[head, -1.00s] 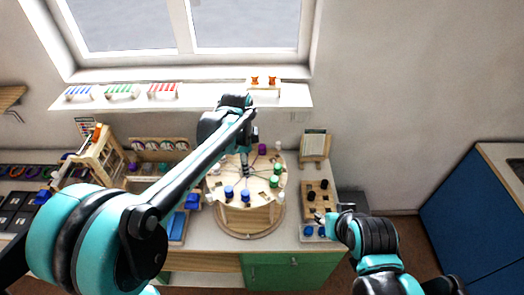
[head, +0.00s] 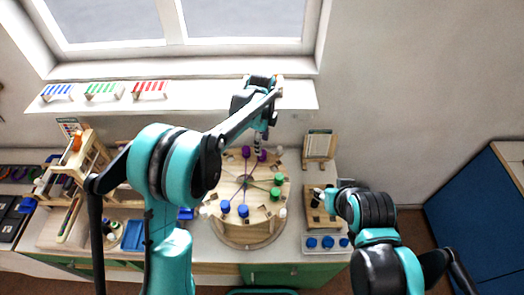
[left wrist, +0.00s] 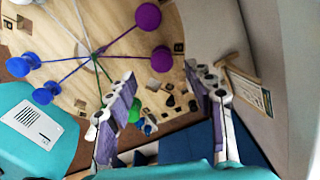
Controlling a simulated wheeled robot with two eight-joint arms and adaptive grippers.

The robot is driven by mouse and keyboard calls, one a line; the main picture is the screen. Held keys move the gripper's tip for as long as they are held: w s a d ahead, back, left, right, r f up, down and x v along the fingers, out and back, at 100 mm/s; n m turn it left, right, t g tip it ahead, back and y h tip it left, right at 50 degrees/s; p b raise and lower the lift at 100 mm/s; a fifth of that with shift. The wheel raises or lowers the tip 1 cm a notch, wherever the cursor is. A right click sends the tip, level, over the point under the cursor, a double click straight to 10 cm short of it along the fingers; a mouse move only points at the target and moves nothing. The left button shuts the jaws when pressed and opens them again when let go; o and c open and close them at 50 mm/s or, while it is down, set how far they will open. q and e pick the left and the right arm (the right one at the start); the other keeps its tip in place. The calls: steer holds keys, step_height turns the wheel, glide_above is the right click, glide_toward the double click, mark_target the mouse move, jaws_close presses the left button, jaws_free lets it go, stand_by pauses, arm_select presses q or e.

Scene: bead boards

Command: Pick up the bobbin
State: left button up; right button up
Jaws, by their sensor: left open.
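Several bobbins stand on a round wooden board with coloured cords running to its centre (head: 238,178). Two purple bobbins are at its far edge: one (head: 246,152) left of my left gripper, the other (head: 262,156) just by it. Both show in the left wrist view, one (left wrist: 148,15) farther off and one (left wrist: 162,58) near the fingertips. Blue bobbins (head: 242,210) and green bobbins (head: 279,179) are nearer. My left gripper (head: 258,148) is open and empty, its fingers (left wrist: 160,72) apart. My right gripper (head: 318,192) is over the pegged tray; its jaws are unclear.
A wooden tray with pegs (head: 318,218) and blue pieces (head: 328,242) lie right of the board. A card on a stand (head: 318,146) is behind it. A wooden rack (head: 85,160) stands left. The windowsill (head: 200,100) is behind, with striped racks.

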mark_target(262, 157)
arm_select(q)
steer(key=f, duration=0.6)
steer(key=shift+w+f, duration=0.2)
steer(key=shift+f, duration=0.15)
steer(key=shift+s, duration=0.1)
steer(key=shift+r, duration=0.1)
steer(key=shift+c, duration=0.3)
jaws_close()
